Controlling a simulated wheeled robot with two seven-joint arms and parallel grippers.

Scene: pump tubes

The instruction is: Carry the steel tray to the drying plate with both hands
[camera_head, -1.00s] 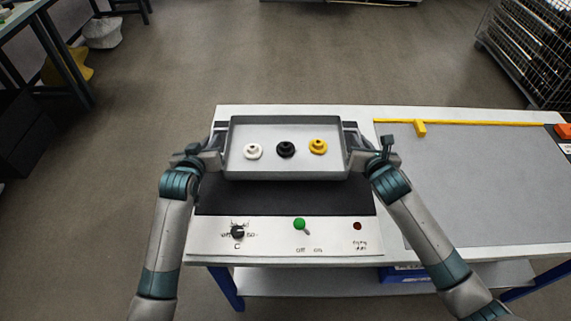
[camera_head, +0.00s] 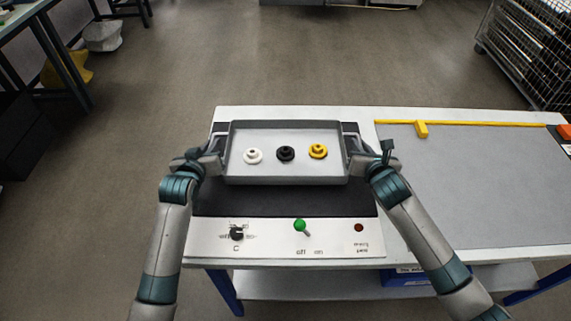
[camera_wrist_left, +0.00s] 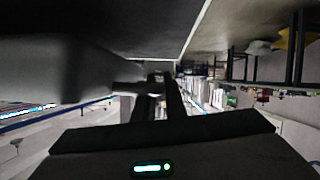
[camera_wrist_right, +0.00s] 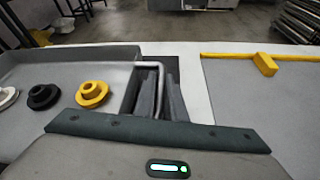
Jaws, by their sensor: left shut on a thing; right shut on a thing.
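The steel tray (camera_head: 286,181) is level over the dark drying plate (camera_head: 285,202), at its far part. I cannot tell whether it touches the plate. A white part (camera_head: 253,156), a black part (camera_head: 285,153) and a yellow part (camera_head: 318,151) stand in a row in the tray. My left gripper (camera_head: 217,152) is shut on the tray's left handle. My right gripper (camera_head: 355,150) is shut on the right handle, whose bent bar (camera_wrist_right: 152,66) shows in the right wrist view. The left wrist view is dark around the fingers (camera_wrist_left: 158,95).
The plate's front panel has a knob (camera_head: 236,233), a green-tipped switch (camera_head: 299,226) and a red lamp (camera_head: 359,228). A grey mat (camera_head: 470,190) with a yellow bar (camera_head: 460,123) covers the bench at right. An orange item (camera_head: 565,132) is at its far right.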

